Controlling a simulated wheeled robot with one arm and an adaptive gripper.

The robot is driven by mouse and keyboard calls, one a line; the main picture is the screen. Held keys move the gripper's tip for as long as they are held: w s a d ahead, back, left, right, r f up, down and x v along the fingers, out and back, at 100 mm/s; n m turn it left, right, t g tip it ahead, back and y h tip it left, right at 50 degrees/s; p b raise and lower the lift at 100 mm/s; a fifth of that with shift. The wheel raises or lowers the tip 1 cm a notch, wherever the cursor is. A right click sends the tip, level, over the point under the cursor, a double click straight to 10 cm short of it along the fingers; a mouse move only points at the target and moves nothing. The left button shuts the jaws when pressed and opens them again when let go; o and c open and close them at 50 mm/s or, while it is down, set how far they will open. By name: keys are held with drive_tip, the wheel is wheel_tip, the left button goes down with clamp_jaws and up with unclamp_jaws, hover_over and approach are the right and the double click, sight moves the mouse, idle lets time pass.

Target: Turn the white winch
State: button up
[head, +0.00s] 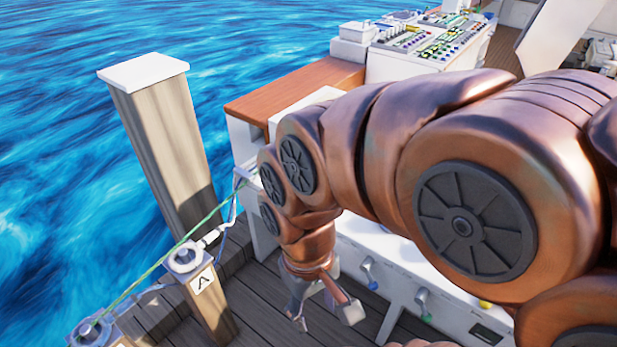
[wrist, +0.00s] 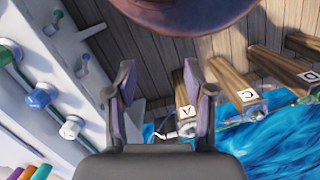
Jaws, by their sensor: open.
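A white winch (head: 187,257) sits on top of a short wooden post labelled A, with a white handle (head: 213,237) at its upper right. In the wrist view the white winch (wrist: 187,128) shows beyond the fingers, near the right one, and the finger hides part of it. My gripper (head: 327,306) hangs below the arm over the deck, to the right of the winch and apart from it. In the wrist view its two fingers (wrist: 160,88) are spread with nothing between them.
A white console with levers (head: 370,268) stands just right of the gripper. Another winch (head: 90,331) is at the lower left, with a green rope running between posts. A tall white-capped post (head: 160,150) rises behind. Dark deck planks (head: 262,305) lie clear between.

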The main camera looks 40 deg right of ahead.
drive_tip(key=o, duration=0.8)
drive_tip(key=shift+m, duration=0.5)
drive_tip(key=w+d, duration=0.1)
drive_tip(key=w, duration=0.3)
drive_tip(key=w+d+r, duration=0.1)
drive_tip(key=w+d, duration=0.1)
drive_tip(key=w, duration=0.3)
drive_tip(key=w+d+r, duration=0.1)
drive_tip(key=w+d, duration=0.1)
drive_tip(key=w, duration=0.2)
drive_tip(key=shift+w, duration=0.4)
drive_tip(key=w+d+f+b, duration=0.1)
drive_tip(key=w+d+f, duration=0.2)
drive_tip(key=w+d, duration=1.1)
drive_tip(key=shift+m+t, duration=0.4)
drive_tip(key=shift+t, duration=0.5)
drive_tip(key=w+d+f, duration=0.4)
drive_tip(key=d+f, duration=0.1)
drive_tip(key=d, duration=0.2)
drive_tip(key=w+d+f, duration=0.4)
drive_tip(key=d+f, duration=0.1)
drive_tip(key=d, duration=0.3)
drive_tip(key=w+d+f+b, duration=0.1)
drive_tip(key=w+d+f, duration=0.3)
drive_tip(key=d+f, duration=0.2)
drive_tip(key=shift+d, duration=1.1)
drive_tip(key=shift+d+f, duration=0.3)
drive_tip(key=shift+f, duration=0.1)
drive_tip(key=shift+f+p, duration=0.95)
drive_tip(key=shift+f, duration=2.85)
